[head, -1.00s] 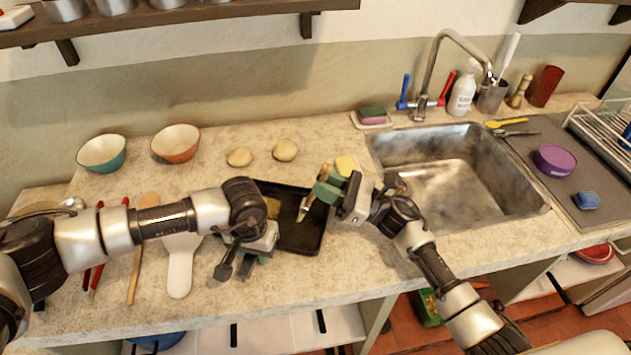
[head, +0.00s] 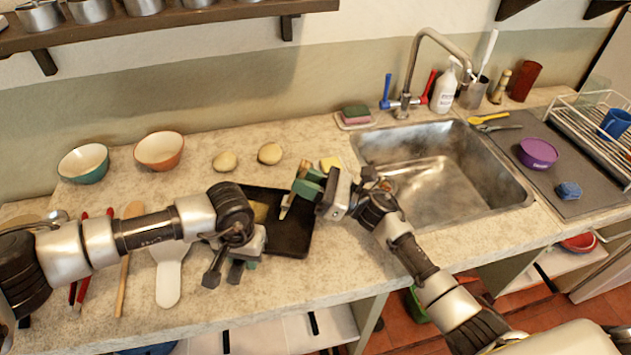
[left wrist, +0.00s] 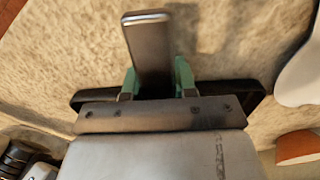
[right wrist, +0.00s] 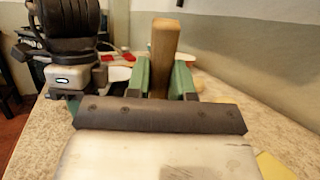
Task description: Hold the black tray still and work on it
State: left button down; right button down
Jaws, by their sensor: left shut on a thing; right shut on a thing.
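The black tray (head: 292,238) lies on the counter, partly hidden by both arms; its rim also shows in the left wrist view (left wrist: 240,88). My left gripper (head: 240,264) is at the tray's left front side. In the left wrist view its green fingers (left wrist: 157,82) are shut on a dark grey bar with a silvery end (left wrist: 148,45). My right gripper (head: 308,190) is above the tray's back right part. In the right wrist view its fingers (right wrist: 165,82) are shut on a wooden handle (right wrist: 164,50). A pale tip (head: 285,208) points down over the tray. Contact with the tray is hidden.
Two dough-coloured balls (head: 270,153) and two bowls (head: 160,152) stand behind the tray. A yellow piece (head: 331,163) lies by the sink (head: 440,185). A white paddle (head: 169,280) lies left of my left gripper.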

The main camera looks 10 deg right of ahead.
jog(key=w+a, duration=0.4)
jog(key=a, duration=0.7)
jog(key=shift+w+f, duration=0.25)
jog(key=shift+w, duration=0.1)
dwell(0.5)
jog(key=shift+a, duration=0.1)
notch_tip(320, 180, up, 6)
dwell(0.7)
jog(key=shift+r, duration=0.1)
notch_tip(320, 180, up, 3)
dwell(0.5)
dwell(0.6)
